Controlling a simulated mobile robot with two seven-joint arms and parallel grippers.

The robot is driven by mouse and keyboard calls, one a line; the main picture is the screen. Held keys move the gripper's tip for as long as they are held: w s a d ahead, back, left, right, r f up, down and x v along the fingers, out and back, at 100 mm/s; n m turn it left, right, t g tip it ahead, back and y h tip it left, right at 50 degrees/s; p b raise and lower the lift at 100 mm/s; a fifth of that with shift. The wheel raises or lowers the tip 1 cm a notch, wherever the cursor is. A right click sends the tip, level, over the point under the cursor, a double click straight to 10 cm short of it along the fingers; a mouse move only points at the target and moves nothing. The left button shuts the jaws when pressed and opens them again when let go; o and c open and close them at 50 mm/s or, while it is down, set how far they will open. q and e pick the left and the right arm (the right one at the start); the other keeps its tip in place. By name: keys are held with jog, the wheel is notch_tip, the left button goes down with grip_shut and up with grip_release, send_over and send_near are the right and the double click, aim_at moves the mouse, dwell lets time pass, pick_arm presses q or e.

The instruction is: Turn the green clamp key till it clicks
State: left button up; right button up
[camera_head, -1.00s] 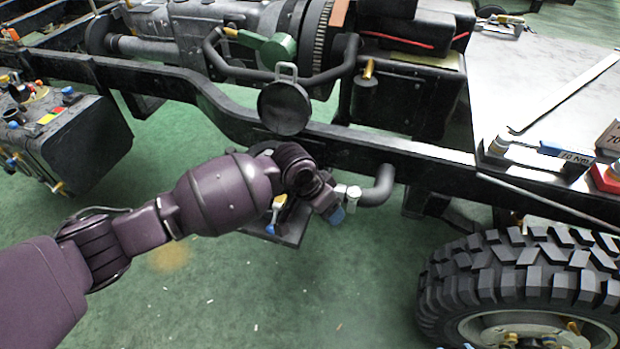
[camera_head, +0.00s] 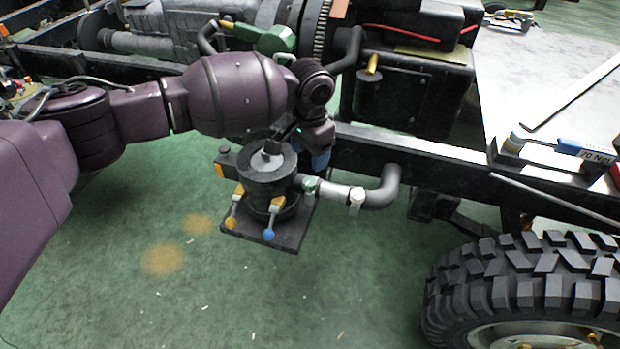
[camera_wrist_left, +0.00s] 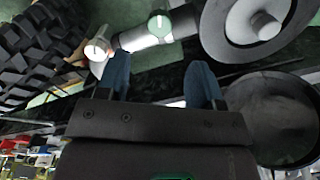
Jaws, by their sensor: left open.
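The green clamp key (camera_head: 311,185) is small and sits where a silver pipe joins the black canister (camera_head: 266,178). In the left wrist view it shows as a round green piece with a pale bar (camera_wrist_left: 159,26), beyond the fingertips. My left gripper (camera_head: 320,158) is just above and behind the key in the head view, apart from it. In the left wrist view its two blue fingers (camera_wrist_left: 160,82) are spread with nothing between them. The arm hides part of the chassis behind it. My right gripper is not in view.
A second clamp with a pale knob (camera_head: 356,196) sits farther right on the pipe, before the black hose (camera_head: 382,187). The chassis rail (camera_head: 420,150) runs behind; a tyre (camera_head: 530,285) stands right.

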aim_at(310, 181)
pick_arm(q)
notch_tip(310, 181, down, 8)
jog(key=shift+r+b, duration=0.2)
jog(key=shift+b, duration=0.75)
jog(key=shift+f, duration=0.6)
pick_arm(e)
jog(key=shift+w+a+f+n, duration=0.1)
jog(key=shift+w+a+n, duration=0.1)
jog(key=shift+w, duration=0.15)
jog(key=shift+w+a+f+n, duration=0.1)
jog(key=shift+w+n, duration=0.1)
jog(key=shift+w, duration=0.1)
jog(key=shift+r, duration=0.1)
pick_arm(q)
jog(key=shift+c, duration=0.7)
jog(key=c, duration=0.8)
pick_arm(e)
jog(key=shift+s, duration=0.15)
